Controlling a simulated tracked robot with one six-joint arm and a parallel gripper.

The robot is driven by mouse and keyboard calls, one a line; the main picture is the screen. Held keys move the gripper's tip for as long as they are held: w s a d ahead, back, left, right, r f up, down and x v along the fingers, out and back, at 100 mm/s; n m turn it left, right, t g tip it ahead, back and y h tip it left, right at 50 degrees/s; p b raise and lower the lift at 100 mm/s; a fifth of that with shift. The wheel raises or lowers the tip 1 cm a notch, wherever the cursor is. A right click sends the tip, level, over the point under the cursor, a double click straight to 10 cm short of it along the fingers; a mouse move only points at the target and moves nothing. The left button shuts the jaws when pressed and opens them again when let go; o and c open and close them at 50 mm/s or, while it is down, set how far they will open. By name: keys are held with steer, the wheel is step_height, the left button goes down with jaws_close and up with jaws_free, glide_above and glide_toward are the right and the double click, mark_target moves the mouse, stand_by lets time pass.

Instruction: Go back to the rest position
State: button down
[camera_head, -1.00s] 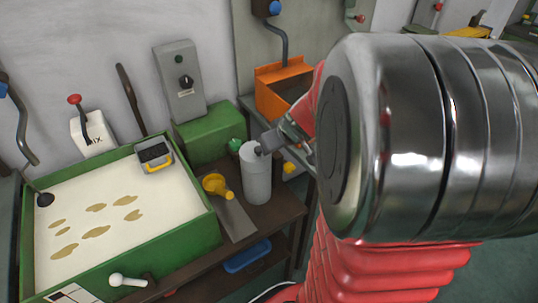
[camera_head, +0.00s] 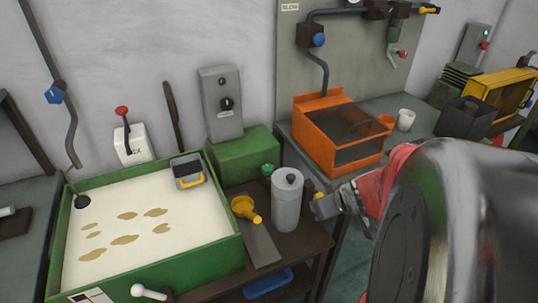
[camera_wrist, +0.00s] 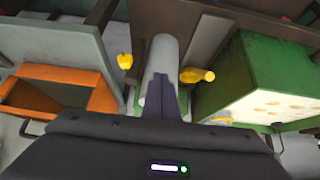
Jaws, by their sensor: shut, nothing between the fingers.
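My gripper (camera_head: 330,202) is at the right of the grey lidded canister (camera_head: 287,202) in the head view, with a small visible gap between them. In the wrist view its dark fingers (camera_wrist: 168,98) are together and empty, pointing toward the canister (camera_wrist: 161,62). The canister stands upright on the brown bench (camera_head: 300,245). My red and metallic arm fills the lower right of the head view and hides part of what lies behind it.
A green-rimmed tank (camera_head: 228,252) of pale liquid stands left of the canister. A yellow-handled tool (camera_head: 245,208) lies between them. An orange box (camera_head: 318,140) sits behind the gripper. A white cup (camera_head: 405,119) and dark bin (camera_head: 465,118) stand farther right.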

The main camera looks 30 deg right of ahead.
stand_by(0.4)
steer(key=s+a+r, duration=0.3)
steer(key=a+r, duration=0.3)
steer(key=a, duration=0.4)
steer(key=s+a+r+g, duration=0.1)
steer(key=s+a+r, duration=0.3)
steer(key=a+r, duration=0.3)
steer(key=shift+a+g, duration=0.3)
steer(key=shift+a, duration=1.7)
steer(key=shift+d, duration=0.15)
